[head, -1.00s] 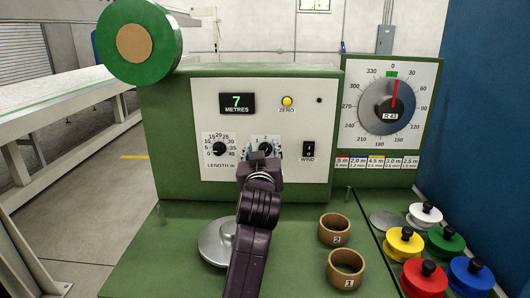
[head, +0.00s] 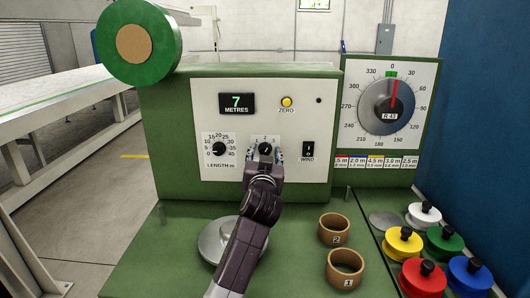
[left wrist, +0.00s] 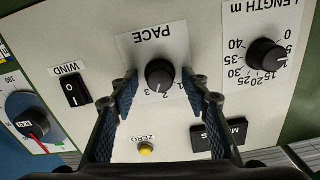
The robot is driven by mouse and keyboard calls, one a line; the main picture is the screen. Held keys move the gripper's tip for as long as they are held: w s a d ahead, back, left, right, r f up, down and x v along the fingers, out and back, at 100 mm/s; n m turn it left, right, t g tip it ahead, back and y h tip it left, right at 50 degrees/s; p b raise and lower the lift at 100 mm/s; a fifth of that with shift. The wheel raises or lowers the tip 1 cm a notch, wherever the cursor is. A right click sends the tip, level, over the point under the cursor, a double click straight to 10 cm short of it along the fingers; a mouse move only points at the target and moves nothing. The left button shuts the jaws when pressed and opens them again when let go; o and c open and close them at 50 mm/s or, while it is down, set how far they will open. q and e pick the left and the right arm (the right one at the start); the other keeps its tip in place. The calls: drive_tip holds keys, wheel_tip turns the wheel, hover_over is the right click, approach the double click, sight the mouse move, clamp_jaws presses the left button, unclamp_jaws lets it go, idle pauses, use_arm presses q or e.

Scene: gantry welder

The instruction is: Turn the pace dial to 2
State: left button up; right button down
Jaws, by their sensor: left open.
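The pace dial (head: 265,149) is a black knob on a white label, in the middle of the grey panel. In the left wrist view the pace dial (left wrist: 159,73) shows between my fingers, with its label upside down. My left gripper (head: 265,156) is open in front of the dial, and its fingers (left wrist: 160,78) stand on either side of the knob with gaps. I see no clear contact. A pale mark shows on the knob's edge near the numbers, but I cannot tell exactly which number it points to. My right gripper is not in view.
The length dial (head: 219,149) is left of the pace dial, and the wind switch (head: 308,150) is right. The yellow zero button (head: 287,101) and the display (head: 237,103) reading 7 are above. Brown rings (head: 346,282) and coloured spools (head: 470,278) stand on the bench at lower right.

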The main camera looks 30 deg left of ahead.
sight(265, 116)
use_arm(q)
drive_tip(key=shift+c, duration=0.5)
drive_tip(key=c, duration=1.1)
drive_tip(key=shift+o, duration=0.2)
drive_tip(key=shift+f+n+b, duration=0.1)
drive_tip(key=shift+n+b, duration=0.4)
drive_tip(key=shift+n, duration=0.5)
drive_tip(key=n, duration=0.3)
drive_tip(key=shift+n, duration=0.3)
drive_tip(key=o, duration=1.2)
drive_tip(key=shift+c, duration=0.2)
drive_tip(key=shift+r, duration=0.25)
wheel_tip(265, 116, up, 10)
drive_tip(key=shift+f, duration=0.1)
